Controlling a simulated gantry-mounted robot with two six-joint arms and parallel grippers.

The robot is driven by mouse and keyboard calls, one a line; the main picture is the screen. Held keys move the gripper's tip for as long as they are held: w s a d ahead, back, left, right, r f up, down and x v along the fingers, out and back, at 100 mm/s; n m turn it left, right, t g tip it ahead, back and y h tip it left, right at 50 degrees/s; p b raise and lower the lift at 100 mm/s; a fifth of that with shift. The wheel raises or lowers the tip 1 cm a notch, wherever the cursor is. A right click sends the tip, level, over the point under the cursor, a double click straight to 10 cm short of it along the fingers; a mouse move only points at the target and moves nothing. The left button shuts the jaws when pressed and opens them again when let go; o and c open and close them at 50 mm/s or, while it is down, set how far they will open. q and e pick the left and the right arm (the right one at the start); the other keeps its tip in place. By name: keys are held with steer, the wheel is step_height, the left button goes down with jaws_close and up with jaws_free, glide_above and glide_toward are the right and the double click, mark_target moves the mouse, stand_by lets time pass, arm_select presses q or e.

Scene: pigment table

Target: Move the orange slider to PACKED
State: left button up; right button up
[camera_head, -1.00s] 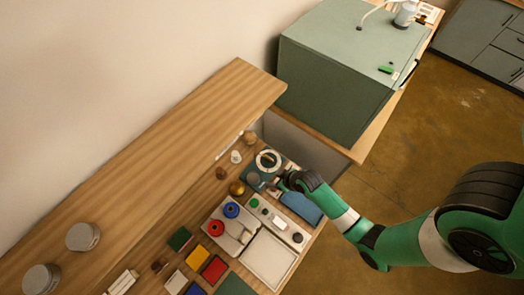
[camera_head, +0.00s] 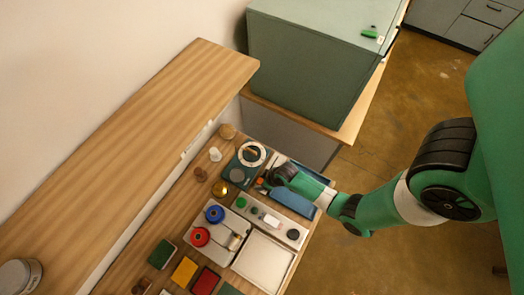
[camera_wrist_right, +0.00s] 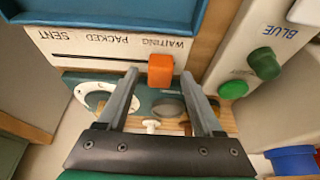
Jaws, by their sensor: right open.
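The orange slider (camera_wrist_right: 160,70) is a small block on a white panel (camera_wrist_right: 95,55) in the right wrist view. It sits by the WAITING label, at the right end of a dark slot. PACKED and SENT follow to the left, all upside down in this view. My right gripper (camera_wrist_right: 159,76) is open, its fingertips on either side of the slider with visible gaps. In the head view, the slider (camera_head: 260,182) shows as a small orange patch beside my right gripper (camera_head: 268,184), which hides most of the panel. My left gripper is not in view.
A blue tray (camera_head: 292,203) lies beside the panel. A box with a green button (camera_head: 241,202) and a BLUE label stands close by. A white ring (camera_head: 252,154) on a teal plate, red and blue spools, and a white tray (camera_head: 264,262) crowd the table.

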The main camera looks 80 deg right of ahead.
steer(key=shift+w+d+f, duration=0.1)
steer(key=shift+w+f, duration=0.05)
steer(key=shift+f, duration=0.25)
jaws_close()
stand_by(1.2)
